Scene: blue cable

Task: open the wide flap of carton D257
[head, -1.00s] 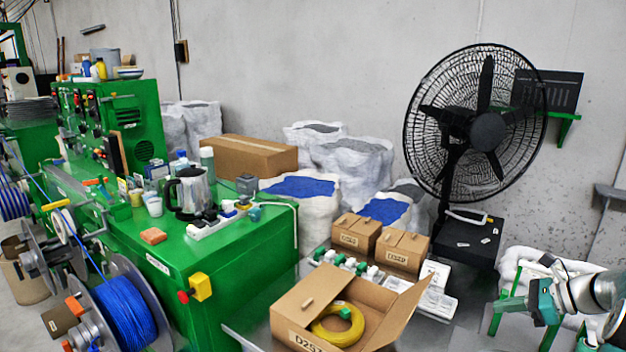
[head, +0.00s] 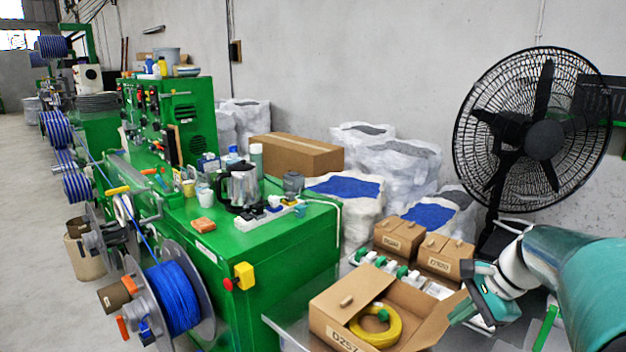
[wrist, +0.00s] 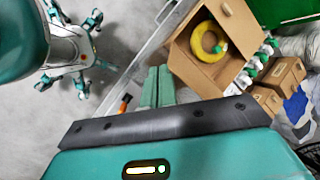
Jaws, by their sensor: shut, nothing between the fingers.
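Carton D257 (head: 343,338) stands at the bottom of the head view, its top partly open. A yellow cable coil (head: 376,327) shows inside. A panel with a small knob (head: 346,301) covers its left part. The wide flap (head: 440,320) on its right side stands up and leans outward. My gripper (head: 458,313) is close to the outer edge of this flap; I cannot tell if they touch. In the wrist view my gripper's green fingers (wrist: 158,88) are together and empty. The carton (wrist: 238,30) lies beyond them to the upper right, with the coil (wrist: 208,41) inside.
Two smaller closed cartons (head: 400,236) (head: 446,256) stand behind D257, with green-and-white parts (head: 380,262) between. A green machine (head: 262,250) stands to the left. A black fan (head: 535,135) and white sacks (head: 403,170) are behind.

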